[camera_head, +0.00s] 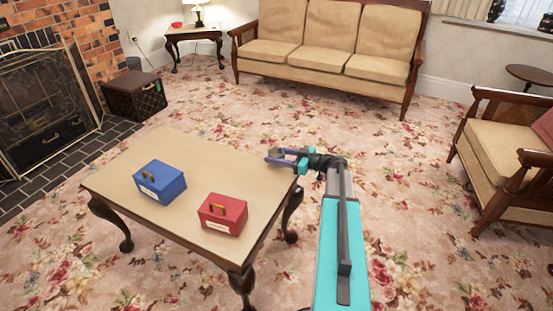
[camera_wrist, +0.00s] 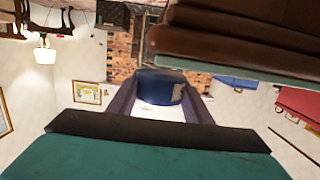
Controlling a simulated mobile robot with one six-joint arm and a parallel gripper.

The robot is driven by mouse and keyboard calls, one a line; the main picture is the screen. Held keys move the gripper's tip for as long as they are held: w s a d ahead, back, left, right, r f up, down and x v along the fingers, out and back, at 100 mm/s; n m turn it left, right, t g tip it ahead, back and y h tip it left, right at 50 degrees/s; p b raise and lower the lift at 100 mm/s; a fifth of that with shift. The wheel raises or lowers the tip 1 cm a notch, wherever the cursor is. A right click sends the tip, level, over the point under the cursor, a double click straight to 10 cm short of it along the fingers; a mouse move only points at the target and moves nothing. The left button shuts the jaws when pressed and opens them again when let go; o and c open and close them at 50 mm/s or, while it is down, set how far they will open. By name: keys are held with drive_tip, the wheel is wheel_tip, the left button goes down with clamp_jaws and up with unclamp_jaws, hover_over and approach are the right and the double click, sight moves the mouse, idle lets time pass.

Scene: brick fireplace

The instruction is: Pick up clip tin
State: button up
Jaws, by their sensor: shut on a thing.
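My gripper (camera_head: 277,157) is above the right far corner of the coffee table, its dark purple fingers pointing left. In the wrist view my gripper (camera_wrist: 160,98) is shut on a round dark blue tin (camera_wrist: 158,86), likely the clip tin, with a small pale label on its side. The wrist view is upside down, and the tin sits between the two fingers, clear of other things. In the head view the tin is too small to make out well.
The wooden coffee table (camera_head: 188,152) bears a blue box (camera_head: 160,182) and a red box (camera_head: 222,214), each with a brass handle and pale label. A sofa (camera_head: 325,48), an armchair (camera_head: 500,150) and a brown chest (camera_head: 135,96) stand around. Carpet is open beyond the table.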

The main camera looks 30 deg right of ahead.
drive_tip(key=shift+r, duration=0.9)
drive_tip(key=d+f+p+v, duration=0.1)
drive_tip(key=d+p+v, duration=0.1)
drive_tip(key=v, duration=1.4)
drive_tip(key=shift+w+f, duration=0.3)
drive_tip(key=shift+w, duration=0.15)
